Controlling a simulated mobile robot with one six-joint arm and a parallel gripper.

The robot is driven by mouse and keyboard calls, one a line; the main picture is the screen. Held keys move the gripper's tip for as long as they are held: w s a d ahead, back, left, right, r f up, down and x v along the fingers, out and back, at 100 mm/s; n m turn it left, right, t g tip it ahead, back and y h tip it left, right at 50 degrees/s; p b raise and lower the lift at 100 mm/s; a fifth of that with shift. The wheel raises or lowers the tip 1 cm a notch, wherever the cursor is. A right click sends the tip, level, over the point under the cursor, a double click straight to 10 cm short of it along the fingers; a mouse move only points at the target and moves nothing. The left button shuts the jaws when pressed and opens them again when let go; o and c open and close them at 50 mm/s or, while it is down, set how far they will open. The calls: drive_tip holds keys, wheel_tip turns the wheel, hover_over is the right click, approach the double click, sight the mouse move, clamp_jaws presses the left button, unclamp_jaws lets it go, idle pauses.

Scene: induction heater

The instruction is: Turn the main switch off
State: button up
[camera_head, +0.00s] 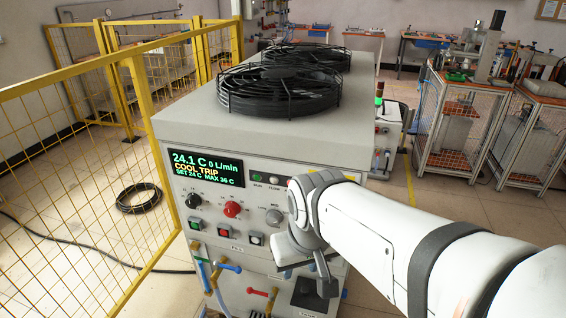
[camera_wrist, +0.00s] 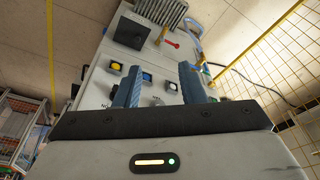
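The front panel of a grey cooling unit (camera_head: 245,150) carries a black knob (camera_head: 193,201), a red knob (camera_head: 232,209) and a grey knob (camera_head: 273,217). The red knob looks like the main switch, but its label is too small to read. Its display (camera_head: 206,168) is lit and reads "COOL TRIP". My gripper is in front of the panel's lower right, partly hidden behind its own wrist in the head view. In the wrist view, my gripper (camera_wrist: 161,70) has its blue fingers apart with nothing gripped. Panel buttons show between and beside them; the knobs are largely hidden there.
A yellow mesh fence (camera_head: 85,150) stands close on the left. A black hose (camera_head: 138,197) lies on the floor behind it. Fans (camera_head: 280,90) top the unit.

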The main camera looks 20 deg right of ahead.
drive_tip(key=w+d+r+m+t+h+p, duration=0.1)
drive_tip(key=w+d+m, duration=0.2)
drive_tip(key=w+d, duration=0.5)
drive_tip(key=w+d+r+m+h, duration=0.15)
drive_tip(key=w+d+m, duration=0.35)
drive_tip(key=w, duration=0.6)
drive_tip(key=shift+n, duration=0.7)
drive_tip(key=x, duration=0.7)
drive_tip(key=shift+s+d+r+p, duration=0.1)
drive_tip(key=shift+s+d+p, duration=0.05)
drive_tip(key=shift+d+p, duration=0.2)
